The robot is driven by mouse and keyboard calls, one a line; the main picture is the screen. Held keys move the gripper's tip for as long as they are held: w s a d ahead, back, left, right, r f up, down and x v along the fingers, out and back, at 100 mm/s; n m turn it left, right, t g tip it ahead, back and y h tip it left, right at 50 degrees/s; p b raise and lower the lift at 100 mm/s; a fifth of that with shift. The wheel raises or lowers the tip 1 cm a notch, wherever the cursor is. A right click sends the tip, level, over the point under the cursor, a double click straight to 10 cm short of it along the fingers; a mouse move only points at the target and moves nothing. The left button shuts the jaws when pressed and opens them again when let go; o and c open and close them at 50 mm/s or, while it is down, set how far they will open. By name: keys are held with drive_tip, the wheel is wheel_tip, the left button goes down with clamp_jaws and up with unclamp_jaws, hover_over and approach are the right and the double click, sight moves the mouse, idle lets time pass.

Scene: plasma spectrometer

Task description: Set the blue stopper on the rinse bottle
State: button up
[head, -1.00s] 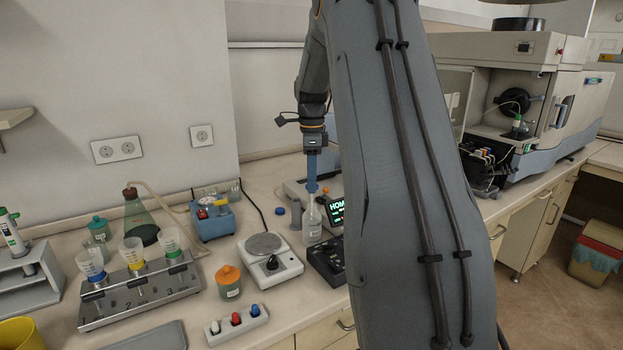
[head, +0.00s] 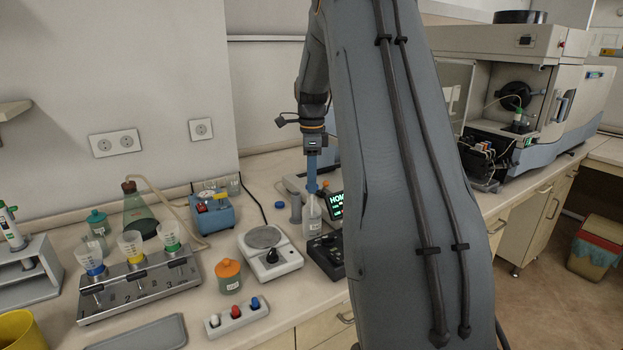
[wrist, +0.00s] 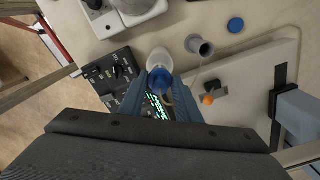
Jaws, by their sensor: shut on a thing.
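My gripper (head: 312,185) points down with its blue fingers over the rinse bottle (head: 312,222), a pale, clear-walled bottle standing upright on the bench. In the wrist view the fingers are shut on the blue stopper (wrist: 161,80), which shows between the fingertips. The white rinse bottle (wrist: 160,57) shows just beyond and under it. The stopper is at the bottle's mouth. The fingers hide the contact, so I cannot tell whether it is seated or just above. In the head view the stopper is mostly hidden by the fingers.
A black control box (head: 326,252) and a lit display (head: 337,204) stand close on the right. A grey cup (head: 296,208) and a blue disc (wrist: 236,25) are near the bottle. A strip with white, red and blue plugs (head: 212,334) lies in front.

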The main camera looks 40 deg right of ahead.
drive_tip(key=shift+f+b, duration=0.65)
drive_tip(key=shift+f, duration=1.05)
drive_tip(key=o, duration=1.1)
drive_tip(key=shift+r, duration=0.1)
drive_tip(key=shift+r+b, duration=1)
drive_tip(key=shift+r, duration=2.85)
drive_tip(key=s+a+f+n, duration=0.4)
drive_tip(key=a+n, duration=0.2)
drive_tip(key=a, duration=0.2)
drive_tip(key=s+a+f+n, duration=0.4)
drive_tip(key=s+a+n, duration=0.1)
drive_tip(key=a, duration=0.2)
drive_tip(key=s+a+f+n, duration=0.35)
drive_tip(key=a+n, duration=0.25)
drive_tip(key=a, duration=0.2)
drive_tip(key=s+a+f+n, duration=0.2)
drive_tip(key=s+a+n, duration=0.1)
drive_tip(key=s, duration=0.2)
drive_tip(key=s+a+f+n+t, duration=0.1)
drive_tip(key=s+a+f+n, duration=0.1)
drive_tip(key=s, duration=0.4)
drive_tip(key=a+n, duration=0.1)
drive_tip(key=n, duration=0.1)
drive_tip(key=shift+f+n, duration=0.3)
